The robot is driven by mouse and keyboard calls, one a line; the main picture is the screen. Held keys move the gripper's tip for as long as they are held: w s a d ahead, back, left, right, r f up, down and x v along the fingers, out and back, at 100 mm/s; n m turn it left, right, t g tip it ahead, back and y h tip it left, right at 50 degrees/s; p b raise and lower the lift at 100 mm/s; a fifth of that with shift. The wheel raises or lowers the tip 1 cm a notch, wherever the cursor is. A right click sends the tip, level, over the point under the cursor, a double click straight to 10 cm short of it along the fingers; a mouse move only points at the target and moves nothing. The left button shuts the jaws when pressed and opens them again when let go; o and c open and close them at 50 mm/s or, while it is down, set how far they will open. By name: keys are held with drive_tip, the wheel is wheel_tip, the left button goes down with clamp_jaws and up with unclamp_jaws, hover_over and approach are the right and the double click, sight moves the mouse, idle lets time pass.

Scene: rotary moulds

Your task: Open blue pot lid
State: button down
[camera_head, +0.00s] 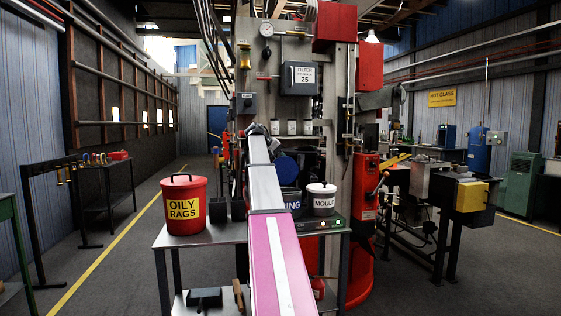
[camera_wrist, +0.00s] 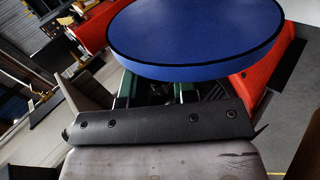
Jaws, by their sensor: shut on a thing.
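The blue lid (camera_wrist: 195,35) fills the upper part of the wrist view, just beyond my gripper (camera_wrist: 158,88). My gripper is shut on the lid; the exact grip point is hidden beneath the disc. The pot stands on the table with part of a white label, "ING", visible. My arm hides the pot's left side, and I cannot see whether lid and rim touch. My fingers are hidden in the head view.
A lidded red "OILY RAGS" pot (camera_head: 183,203) stands at the left of the table (camera_head: 215,236). A lidded white "MOULD" pot (camera_head: 321,200) stands close right of the blue pot. A panel with a gauge and boxes (camera_head: 299,78) rises behind. A red machine (camera_head: 365,185) stands at the right.

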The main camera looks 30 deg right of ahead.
idle(0.3)
drive_tip(key=c, duration=0.9)
unclamp_jaws()
